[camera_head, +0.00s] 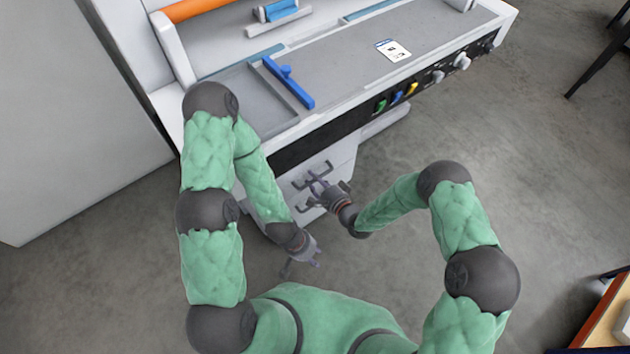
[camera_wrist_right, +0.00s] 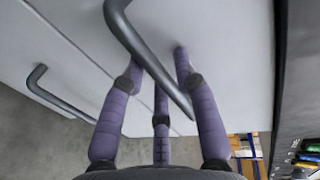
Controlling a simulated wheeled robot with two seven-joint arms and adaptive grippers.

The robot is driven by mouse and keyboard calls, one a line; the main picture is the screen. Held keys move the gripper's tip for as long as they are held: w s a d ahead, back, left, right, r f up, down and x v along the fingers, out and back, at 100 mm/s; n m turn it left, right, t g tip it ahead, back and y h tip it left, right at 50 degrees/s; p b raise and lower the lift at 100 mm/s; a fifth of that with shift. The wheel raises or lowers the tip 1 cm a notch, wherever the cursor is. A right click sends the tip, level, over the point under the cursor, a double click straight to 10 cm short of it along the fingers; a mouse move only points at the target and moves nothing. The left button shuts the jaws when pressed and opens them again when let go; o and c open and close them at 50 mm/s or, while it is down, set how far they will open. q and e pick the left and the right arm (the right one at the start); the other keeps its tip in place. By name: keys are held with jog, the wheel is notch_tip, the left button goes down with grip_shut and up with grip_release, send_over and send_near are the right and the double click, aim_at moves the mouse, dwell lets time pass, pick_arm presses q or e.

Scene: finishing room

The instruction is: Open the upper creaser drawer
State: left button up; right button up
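The creaser is the large grey-white machine at the top of the head view, with two drawers in its pedestal. The upper drawer (camera_wrist_right: 222,35) has a dark bar handle (camera_head: 314,171), large in the right wrist view (camera_wrist_right: 128,35). The lower drawer's handle (camera_wrist_right: 52,97) is further left there. Both drawer fronts look closed. My right gripper (camera_head: 319,187) is at the upper handle. Its purple fingers (camera_wrist_right: 160,72) are spread, with the bar crossing at their tips; I cannot tell whether they touch it. My left gripper (camera_head: 302,263) hangs apart, below the drawers, its fingers spread and empty.
The creaser's control panel (camera_head: 437,77), with coloured switches and knobs, overhangs the drawers. A blue bar (camera_head: 290,82) and a white card (camera_head: 393,50) are on its top. A pale cabinet (camera_head: 70,110) stands at left. Bare floor (camera_head: 560,180) lies to the right.

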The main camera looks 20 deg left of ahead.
grip_shut()
